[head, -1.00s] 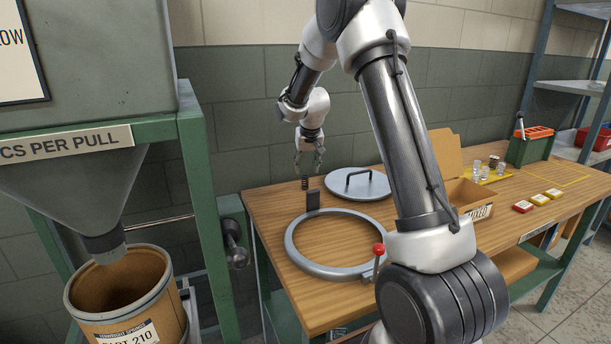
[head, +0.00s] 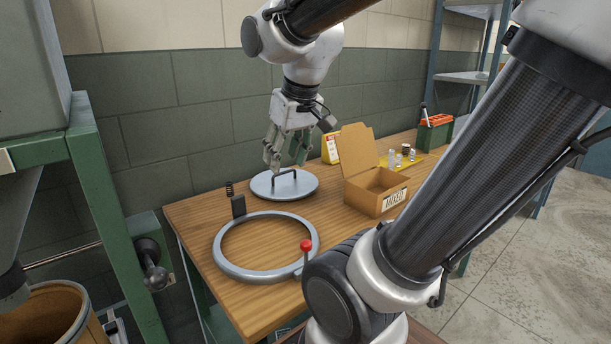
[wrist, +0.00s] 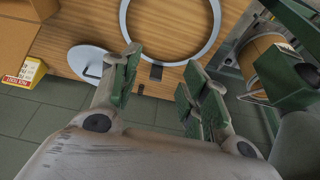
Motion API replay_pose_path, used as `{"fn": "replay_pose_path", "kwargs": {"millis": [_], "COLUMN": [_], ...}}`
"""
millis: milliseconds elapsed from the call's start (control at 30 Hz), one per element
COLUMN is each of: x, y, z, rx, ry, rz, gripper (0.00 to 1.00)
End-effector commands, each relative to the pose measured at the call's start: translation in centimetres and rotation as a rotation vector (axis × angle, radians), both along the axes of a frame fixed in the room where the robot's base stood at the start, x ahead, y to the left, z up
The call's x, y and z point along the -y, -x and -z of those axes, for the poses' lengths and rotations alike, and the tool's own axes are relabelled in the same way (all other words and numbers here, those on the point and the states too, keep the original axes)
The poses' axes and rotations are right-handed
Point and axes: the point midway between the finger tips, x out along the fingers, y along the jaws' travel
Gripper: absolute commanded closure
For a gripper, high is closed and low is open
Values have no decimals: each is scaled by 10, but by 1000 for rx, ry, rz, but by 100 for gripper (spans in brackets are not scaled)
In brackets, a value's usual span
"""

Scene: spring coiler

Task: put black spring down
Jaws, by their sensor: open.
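The black spring (head: 230,188) is a small dark coil, upright, at the back left of the bench, just behind the dark block (head: 238,206). In the wrist view the spring (wrist: 140,89) is a small dark spot near the bench edge, a little apart from the block (wrist: 156,72). Its foot is hidden in the head view. My gripper (head: 285,158) is open and empty, pointing down above the grey lid (head: 265,186), to the right of the spring. Its spread green-padded fingers show in the wrist view (wrist: 162,66).
A grey ring (head: 221,258) with a red-knobbed lever (head: 306,245) lies at the front of the bench. An open cardboard box (head: 376,192) stands right of the lid. A yellow box (head: 330,147) stands behind it. A brown drum (head: 45,318) is at lower left.

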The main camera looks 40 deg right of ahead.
Motion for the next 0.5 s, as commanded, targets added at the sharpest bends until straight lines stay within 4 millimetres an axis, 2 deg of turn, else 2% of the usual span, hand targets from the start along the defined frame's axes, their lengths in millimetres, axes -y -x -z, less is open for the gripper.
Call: {"fn": "replay_pose_path", "kwargs": {"millis": [33,100,200,300,500], "x": [-2,-4,-5,-6,-7], "y": [22,46,67,75,76], "z": [3,10,18,21,22], "rx": [6,5,2,1,0], "ry": [-2,-4,-5,-5,-6], "rz": [-13,-28,-45,-52,-53], "gripper": [55,55,55,55,55]}}
